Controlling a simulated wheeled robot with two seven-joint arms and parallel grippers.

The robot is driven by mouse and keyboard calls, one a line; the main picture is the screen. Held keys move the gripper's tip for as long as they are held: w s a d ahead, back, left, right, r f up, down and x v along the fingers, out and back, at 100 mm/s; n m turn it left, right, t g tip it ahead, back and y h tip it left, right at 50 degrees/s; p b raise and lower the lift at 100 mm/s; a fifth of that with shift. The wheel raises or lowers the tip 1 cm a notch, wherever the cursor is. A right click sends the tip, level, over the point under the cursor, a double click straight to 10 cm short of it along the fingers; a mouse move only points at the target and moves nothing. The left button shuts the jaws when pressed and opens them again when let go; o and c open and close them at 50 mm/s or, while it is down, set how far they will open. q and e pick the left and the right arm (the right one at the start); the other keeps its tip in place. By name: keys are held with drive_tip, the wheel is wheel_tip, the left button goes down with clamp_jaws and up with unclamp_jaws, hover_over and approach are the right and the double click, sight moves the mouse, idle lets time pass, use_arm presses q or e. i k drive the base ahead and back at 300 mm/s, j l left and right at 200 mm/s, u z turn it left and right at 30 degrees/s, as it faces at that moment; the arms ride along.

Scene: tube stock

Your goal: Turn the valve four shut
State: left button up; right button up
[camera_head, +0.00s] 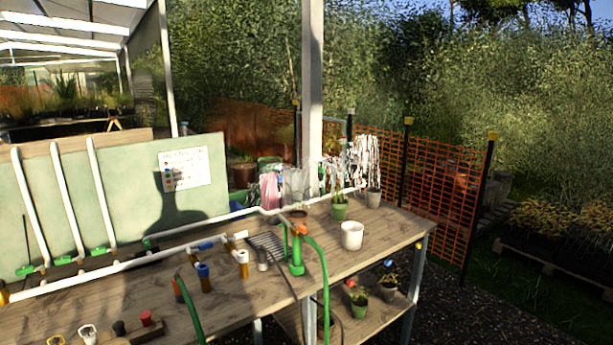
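Several green fittings that look like valves sit along the white pipes: one at the far left (27,270), one at the foot of the middle upright pipe (64,260), one at the foot of the right upright pipe (99,250), and one farther right on the rear pipe (149,244). A green standpipe (296,258) with an orange top (299,229) stands on the bench. No number is readable, so I cannot tell which is valve four or whether any is open or shut. Neither gripper is in view.
The wooden bench (385,238) carries blue-capped fittings (203,271), a white cup (352,236) and potted plants (339,206). Green hoses (322,275) arch over its front edge. A pale board (125,175) with an unreadable sign (185,168) stands behind. Orange mesh fencing (443,190) lies beyond.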

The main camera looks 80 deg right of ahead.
sight(148, 246)
drive_tip(key=z, duration=2.65)
